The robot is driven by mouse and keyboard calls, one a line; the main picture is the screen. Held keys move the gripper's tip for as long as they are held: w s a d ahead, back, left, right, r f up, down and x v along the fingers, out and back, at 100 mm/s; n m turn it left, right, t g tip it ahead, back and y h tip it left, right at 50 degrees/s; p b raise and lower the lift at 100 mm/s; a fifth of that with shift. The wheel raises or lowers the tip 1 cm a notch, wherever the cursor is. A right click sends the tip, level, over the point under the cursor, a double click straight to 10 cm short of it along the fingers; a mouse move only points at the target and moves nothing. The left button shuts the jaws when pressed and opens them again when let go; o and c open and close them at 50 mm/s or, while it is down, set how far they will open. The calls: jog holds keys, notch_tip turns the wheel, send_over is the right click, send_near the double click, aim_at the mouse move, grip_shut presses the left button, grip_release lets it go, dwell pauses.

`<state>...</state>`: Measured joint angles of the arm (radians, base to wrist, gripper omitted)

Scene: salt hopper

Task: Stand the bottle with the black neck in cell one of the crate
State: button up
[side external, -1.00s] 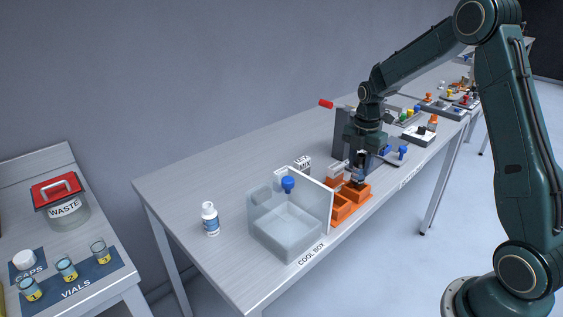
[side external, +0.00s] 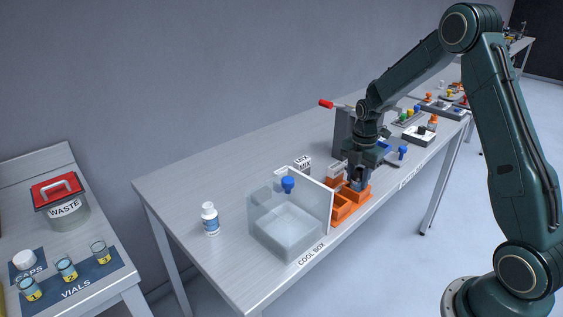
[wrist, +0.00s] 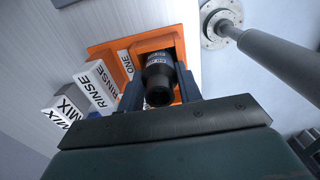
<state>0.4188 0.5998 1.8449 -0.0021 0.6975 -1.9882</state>
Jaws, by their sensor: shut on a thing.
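The orange crate (side external: 342,211) stands at the front edge of the bench, beside the cool box. In the wrist view the crate (wrist: 97,50) shows a cell labelled ONE (wrist: 126,65). My gripper (wrist: 159,88) is shut on the bottle with the black neck (wrist: 158,92), its fingers on either side of the neck. The bottle appears upright, inside the outline of the cell by that label. Its base is hidden, so I cannot tell whether it touches the cell floor. In the side view my gripper (side external: 357,180) is low over the crate's right part, and the bottle is mostly hidden.
The clear cool box (side external: 285,230) with its raised lid stands left of the crate. White blocks marked RINSE (wrist: 97,85) and MIX (wrist: 66,108) are close to the crate. A grey stand (side external: 345,130) with a red handle is behind my gripper.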

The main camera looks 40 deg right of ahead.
aim_at(358, 176)
jog(key=o, duration=1)
notch_tip(358, 176, up, 12)
jog(key=shift+r, duration=0.15)
dwell(0.6)
